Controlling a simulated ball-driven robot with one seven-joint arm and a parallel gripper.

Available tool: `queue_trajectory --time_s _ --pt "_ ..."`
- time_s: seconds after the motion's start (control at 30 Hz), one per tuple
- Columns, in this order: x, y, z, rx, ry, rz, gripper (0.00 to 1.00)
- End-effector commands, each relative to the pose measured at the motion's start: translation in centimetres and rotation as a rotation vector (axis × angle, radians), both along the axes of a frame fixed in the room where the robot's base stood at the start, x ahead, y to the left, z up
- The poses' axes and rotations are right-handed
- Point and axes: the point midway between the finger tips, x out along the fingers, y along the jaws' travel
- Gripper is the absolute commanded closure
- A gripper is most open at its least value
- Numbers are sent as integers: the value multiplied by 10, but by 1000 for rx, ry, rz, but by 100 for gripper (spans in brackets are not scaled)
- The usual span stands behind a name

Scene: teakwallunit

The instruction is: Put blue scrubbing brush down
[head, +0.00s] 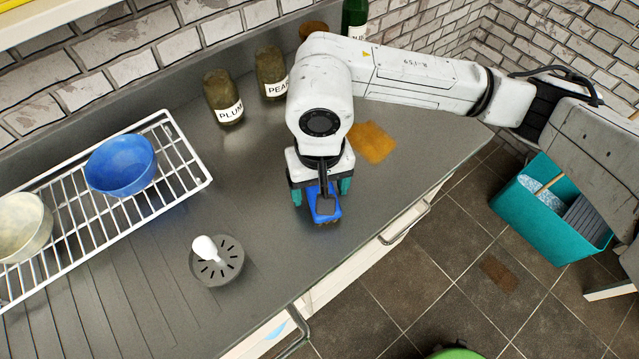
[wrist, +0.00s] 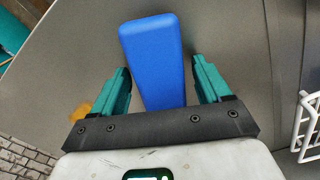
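The blue scrubbing brush (head: 325,212) is on the grey steel counter (head: 258,180), near its front edge, with dark bristles just visible underneath. In the wrist view the brush's smooth blue back (wrist: 153,50) lies between the two teal fingers. My gripper (head: 322,197) is right over the brush, one finger on each side. The wrist view shows the gripper (wrist: 162,72) open, with narrow gaps between the fingers and the brush. Part of the brush is hidden under the gripper in the head view.
A white wire rack (head: 188,168) with a blue bowl (head: 121,165) and a pale bowl (head: 22,228) stands left. Jars (head: 222,97) stand at the back. A white object (head: 207,248) sits on the drain (head: 229,269). Counter left of the brush is clear.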

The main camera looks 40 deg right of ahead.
Motion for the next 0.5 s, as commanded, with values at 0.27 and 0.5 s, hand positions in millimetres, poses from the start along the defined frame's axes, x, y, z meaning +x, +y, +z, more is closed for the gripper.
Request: queue_trajectory --time_s 0.27,0.5 --pt "0 0 1 0 0 0 21" --pt "1 -1 21 -4 -4 3 21"
